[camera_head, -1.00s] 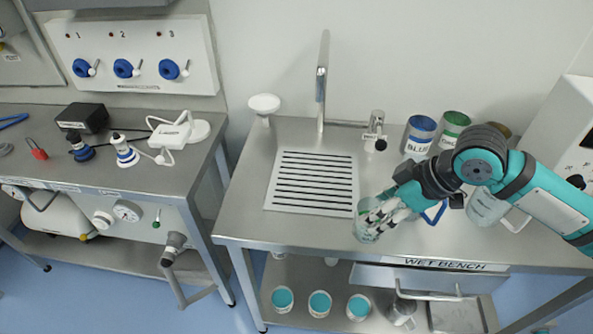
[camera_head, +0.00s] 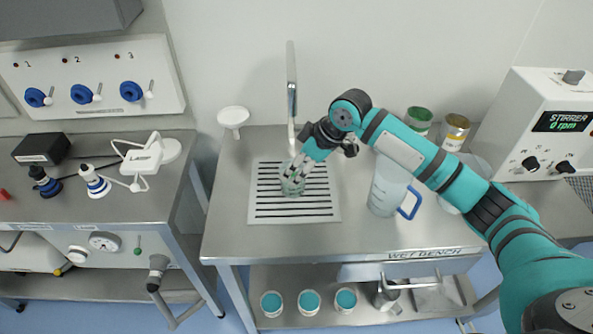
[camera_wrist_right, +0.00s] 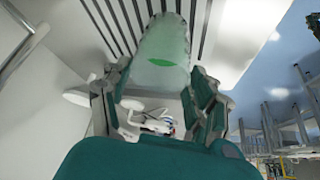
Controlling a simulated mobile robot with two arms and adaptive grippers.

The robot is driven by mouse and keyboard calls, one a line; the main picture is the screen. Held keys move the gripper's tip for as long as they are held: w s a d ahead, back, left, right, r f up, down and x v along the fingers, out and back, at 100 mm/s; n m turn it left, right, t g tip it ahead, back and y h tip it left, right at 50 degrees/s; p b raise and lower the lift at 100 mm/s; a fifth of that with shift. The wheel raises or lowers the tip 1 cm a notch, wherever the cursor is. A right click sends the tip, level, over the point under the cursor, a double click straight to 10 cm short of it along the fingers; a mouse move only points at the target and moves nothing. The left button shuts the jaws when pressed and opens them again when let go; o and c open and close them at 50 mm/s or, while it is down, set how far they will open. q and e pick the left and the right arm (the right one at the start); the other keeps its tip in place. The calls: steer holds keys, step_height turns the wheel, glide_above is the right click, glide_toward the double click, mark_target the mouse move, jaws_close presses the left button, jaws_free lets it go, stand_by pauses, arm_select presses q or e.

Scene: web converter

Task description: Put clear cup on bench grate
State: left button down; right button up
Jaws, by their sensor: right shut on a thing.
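The clear cup (camera_head: 292,183) is held in my right gripper (camera_head: 296,172), over the left-middle part of the slatted bench grate (camera_head: 318,208). In the right wrist view the cup (camera_wrist_right: 165,45) stands between the two fingers, with the dark slats of the grate (camera_wrist_right: 112,20) around its far end. The right gripper (camera_wrist_right: 160,92) is shut on the cup. I cannot tell whether the cup's base touches the grate or is just above it. My left gripper is not in view.
A tall faucet (camera_head: 291,85) rises behind the grate. A clear jug with a blue handle (camera_head: 388,186) stands right of the grate, under my forearm. Cans (camera_head: 453,131) and a stirrer box (camera_head: 545,125) are further right. The bench front is clear.

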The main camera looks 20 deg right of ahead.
steer(key=shift+w+f, duration=0.1)
steer(key=shift+f, duration=0.1)
step_height(320, 180, down, 2)
steer(key=shift+f+p, duration=0.1)
steer(key=shift+p, duration=0.6)
steer(key=shift+f, duration=0.45)
steer(key=shift+f, duration=0.1)
steer(key=o, duration=1.6)
steer(key=shift+d+r, duration=0.1)
steer(key=shift+r, duration=0.1)
steer(key=b+v, duration=0.2)
steer(key=v, duration=1)
